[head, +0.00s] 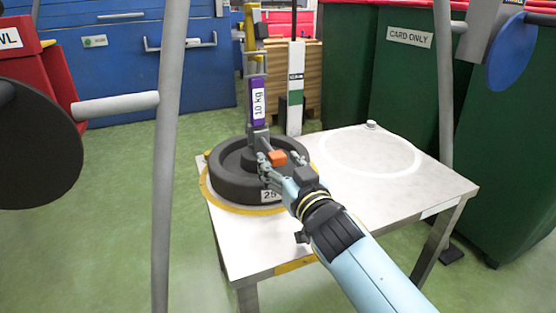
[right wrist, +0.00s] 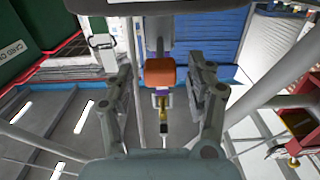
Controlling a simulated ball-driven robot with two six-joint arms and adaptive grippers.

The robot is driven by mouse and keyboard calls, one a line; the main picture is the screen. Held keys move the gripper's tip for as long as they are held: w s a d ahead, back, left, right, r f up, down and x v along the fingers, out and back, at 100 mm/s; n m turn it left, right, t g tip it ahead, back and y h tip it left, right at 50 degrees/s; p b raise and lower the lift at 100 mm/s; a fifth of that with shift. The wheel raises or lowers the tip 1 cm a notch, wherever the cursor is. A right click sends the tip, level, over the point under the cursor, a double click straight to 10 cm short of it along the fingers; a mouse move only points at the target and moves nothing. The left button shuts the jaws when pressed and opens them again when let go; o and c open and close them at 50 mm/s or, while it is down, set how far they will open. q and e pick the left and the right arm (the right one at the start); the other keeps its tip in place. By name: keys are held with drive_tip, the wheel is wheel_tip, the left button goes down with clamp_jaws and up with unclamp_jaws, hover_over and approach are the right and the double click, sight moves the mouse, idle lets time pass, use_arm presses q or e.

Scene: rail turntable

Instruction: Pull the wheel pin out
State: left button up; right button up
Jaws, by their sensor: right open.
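The orange block-shaped head of what looks like the wheel pin (head: 277,157) sits low at the front of the upright post, above the dark round wheel (head: 235,184). My right gripper (head: 282,163) reaches in from the lower right, with its fingers on either side of the orange head. In the right wrist view the orange head (right wrist: 160,72) lies between the two open fingers (right wrist: 159,82), with visible gaps on both sides. The pin's shaft is hidden. My left gripper is not in view.
The wheel lies within a yellow ring (head: 205,190) on a white table (head: 245,245). A purple 10 kg block (head: 258,101) is on the post above it. An empty pale circle (head: 370,152) is at the table's right. Green bins (head: 400,75) and a blue container (head: 150,75) stand behind.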

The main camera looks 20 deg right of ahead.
drive_tip(key=s, duration=1)
drive_tip(key=shift+s+d, duration=0.15)
drive_tip(key=shift+s, duration=0.05)
drive_tip(key=s+d+f+m+g+h, duration=0.1)
drive_tip(key=s+d+f+g, duration=0.4)
drive_tip(key=s+f, duration=0.35)
drive_tip(key=s+d+f+g+h, duration=0.1)
drive_tip(key=s+d+f+g, duration=0.3)
drive_tip(key=s+f, duration=0.4)
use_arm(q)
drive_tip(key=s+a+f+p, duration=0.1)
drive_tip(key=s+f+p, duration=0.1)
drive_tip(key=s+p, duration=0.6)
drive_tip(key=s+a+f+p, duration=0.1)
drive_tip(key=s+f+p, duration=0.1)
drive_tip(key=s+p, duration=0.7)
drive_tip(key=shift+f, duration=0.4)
use_arm(e)
drive_tip(key=s+f+g, duration=0.3)
drive_tip(key=s+f, duration=0.1)
drive_tip(key=s, duration=0.6)
drive_tip(key=s+d+f+g, duration=0.1)
drive_tip(key=s+f, duration=0.3)
drive_tip(key=s, duration=0.7)
drive_tip(key=s+d+f+n+g, duration=0.1)
drive_tip(key=s+f+g, duration=0.3)
drive_tip(key=s, duration=0.6)
drive_tip(key=shift+s+f+g, duration=0.15)
drive_tip(key=shift+s+g, duration=0.15)
